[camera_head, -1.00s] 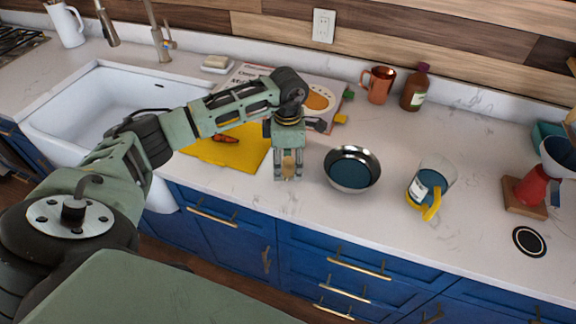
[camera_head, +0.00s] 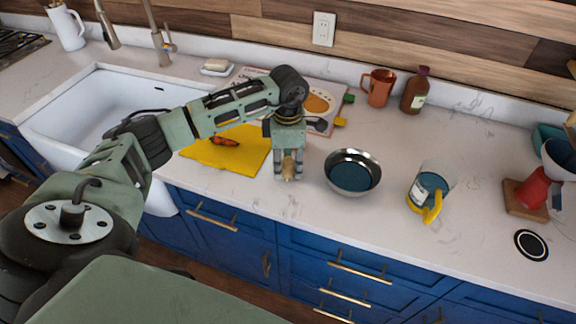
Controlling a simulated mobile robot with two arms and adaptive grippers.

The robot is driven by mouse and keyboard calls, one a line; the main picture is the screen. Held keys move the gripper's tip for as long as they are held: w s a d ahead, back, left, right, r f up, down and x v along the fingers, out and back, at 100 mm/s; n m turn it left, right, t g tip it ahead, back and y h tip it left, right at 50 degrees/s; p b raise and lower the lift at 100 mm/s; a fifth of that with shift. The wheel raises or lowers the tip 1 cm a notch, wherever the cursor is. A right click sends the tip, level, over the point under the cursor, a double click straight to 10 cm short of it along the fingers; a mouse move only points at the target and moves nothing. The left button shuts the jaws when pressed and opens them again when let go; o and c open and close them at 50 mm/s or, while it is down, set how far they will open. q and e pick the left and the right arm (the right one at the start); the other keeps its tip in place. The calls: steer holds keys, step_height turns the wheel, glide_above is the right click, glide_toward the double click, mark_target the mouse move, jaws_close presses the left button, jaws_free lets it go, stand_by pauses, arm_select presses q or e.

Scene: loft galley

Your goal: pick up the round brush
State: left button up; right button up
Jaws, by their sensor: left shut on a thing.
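The round brush (camera_head: 289,171) shows as a small tan piece between the fingers of my left gripper (camera_head: 288,176). The gripper points down over the counter near its front edge and is shut on the brush. Most of the brush is hidden by the fingers. I cannot tell whether it touches the counter. My right gripper is not in view.
A metal bowl (camera_head: 353,186) stands close right of the gripper. A glass with a yellow handle (camera_head: 437,208) is farther right. A yellow cloth (camera_head: 252,151) with a carrot (camera_head: 224,141) lies left. Behind are a book (camera_head: 333,117), copper mug (camera_head: 379,87) and brown bottle (camera_head: 415,91).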

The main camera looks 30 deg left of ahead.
arm_select(q)
step_height(320, 180, up, 2)
steer(key=shift+w+r+b, duration=0.1)
steer(key=shift+r+b, duration=0.1)
steer(key=shift+b, duration=0.55)
steer(key=d+r+b, duration=0.1)
steer(key=d+r, duration=0.1)
steer(key=d, duration=0.1)
steer(key=d+r+b, duration=0.1)
steer(key=d+r, duration=0.1)
steer(key=d, duration=0.2)
steer(key=w+d+r+b, duration=0.1)
steer(key=d+r, duration=0.2)
steer(key=d, duration=0.1)
steer(key=shift+b, duration=0.4)
steer(key=shift+d+r, duration=0.35)
